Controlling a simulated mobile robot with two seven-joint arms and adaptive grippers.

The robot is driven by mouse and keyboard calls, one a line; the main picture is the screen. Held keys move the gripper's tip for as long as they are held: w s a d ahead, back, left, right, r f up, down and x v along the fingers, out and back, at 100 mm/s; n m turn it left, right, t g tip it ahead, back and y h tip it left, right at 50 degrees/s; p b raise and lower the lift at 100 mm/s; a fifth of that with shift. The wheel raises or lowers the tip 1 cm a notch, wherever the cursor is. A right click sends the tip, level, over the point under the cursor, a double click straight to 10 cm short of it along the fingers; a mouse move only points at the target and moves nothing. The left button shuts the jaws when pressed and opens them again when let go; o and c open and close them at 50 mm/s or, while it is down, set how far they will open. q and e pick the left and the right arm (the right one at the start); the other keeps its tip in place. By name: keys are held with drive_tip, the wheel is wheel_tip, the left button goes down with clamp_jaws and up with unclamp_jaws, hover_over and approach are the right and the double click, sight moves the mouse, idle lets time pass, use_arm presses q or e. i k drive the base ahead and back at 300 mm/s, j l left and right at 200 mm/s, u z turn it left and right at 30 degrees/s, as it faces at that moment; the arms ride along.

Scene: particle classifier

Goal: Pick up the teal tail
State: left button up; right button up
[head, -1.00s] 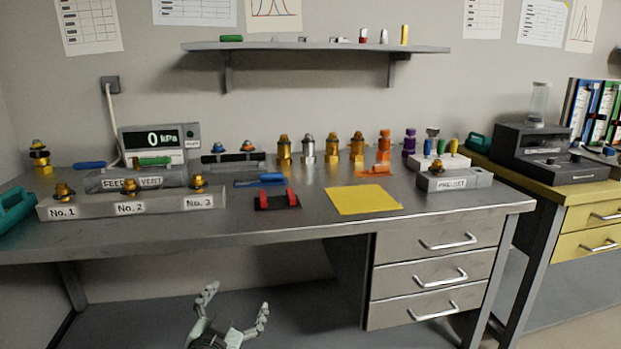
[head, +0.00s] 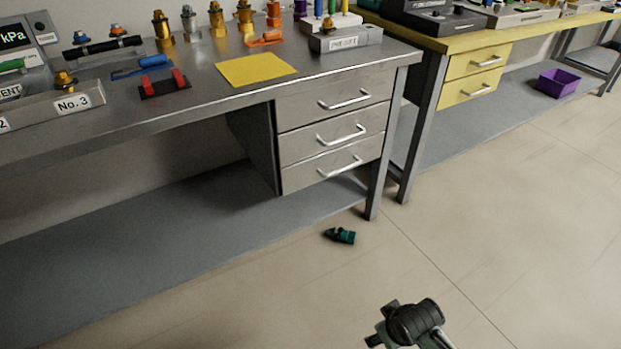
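A small dark teal piece (head: 340,235) lies on the floor just in front of the steel bench's right front leg. It looks like the teal tail, but it is too small to make out its shape well. A dark rounded part of one of my arms shows at the bottom, right of centre, below and to the right of the teal piece and apart from it. It seems to be my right wrist or gripper (head: 408,325); no fingertips can be made out. My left gripper is not in view.
The steel bench (head: 185,100) with drawers (head: 335,130) stands behind the teal piece. A yellow bench (head: 470,40) is at the back right, with a purple bin (head: 558,83) on the low grey shelf beneath. The floor (head: 500,210) at right is clear.

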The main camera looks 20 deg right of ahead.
sight(343, 235)
drive_tip(key=l, duration=1.45)
drive_tip(key=i+l, duration=0.1)
drive_tip(key=l, duration=1.3)
drive_tip(key=z, duration=0.05)
